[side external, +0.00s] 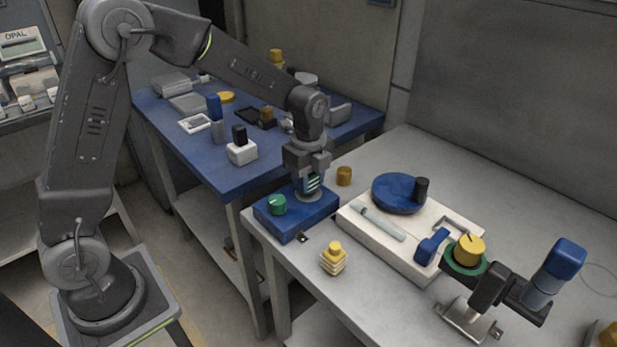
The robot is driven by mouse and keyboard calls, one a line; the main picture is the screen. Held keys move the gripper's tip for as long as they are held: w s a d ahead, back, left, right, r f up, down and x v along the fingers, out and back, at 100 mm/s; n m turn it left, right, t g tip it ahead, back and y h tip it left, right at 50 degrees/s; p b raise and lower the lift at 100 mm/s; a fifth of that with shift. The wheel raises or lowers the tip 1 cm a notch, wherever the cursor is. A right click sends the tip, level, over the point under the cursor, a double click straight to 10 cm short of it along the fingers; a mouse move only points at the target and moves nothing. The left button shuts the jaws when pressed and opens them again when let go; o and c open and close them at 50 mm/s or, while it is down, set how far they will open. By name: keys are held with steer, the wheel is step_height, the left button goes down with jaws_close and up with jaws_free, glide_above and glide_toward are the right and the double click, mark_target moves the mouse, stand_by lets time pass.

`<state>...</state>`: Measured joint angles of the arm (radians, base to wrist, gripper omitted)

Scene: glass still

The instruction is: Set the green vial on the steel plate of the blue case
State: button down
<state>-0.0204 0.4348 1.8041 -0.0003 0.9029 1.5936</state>
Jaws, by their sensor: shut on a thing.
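The blue case (296,216) sits at the near left corner of the grey bench, with a green knob (278,205) on its top. The round steel plate (308,197) is on the right part of its top, partly hidden. My gripper (311,183) points straight down over this plate. It is shut on the green vial (313,184), which shows as green and pale bands between the fingers. The vial looks upright, with its base at or just above the plate; I cannot tell whether they touch.
A brown cylinder (344,176) stands behind the case. A white base (367,238) with a blue disc (399,192) lies to the right. A yellow stacked piece (333,257) stands in front. The blue table (200,170) behind holds several items.

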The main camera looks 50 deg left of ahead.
steer(key=shift+f, duration=0.45)
stand_by(0.3)
steer(key=c, duration=0.7)
jaws_free()
steer(key=shift+o, duration=0.2)
step_height(320, 180, up, 14)
steer(key=shift+f, duration=0.1)
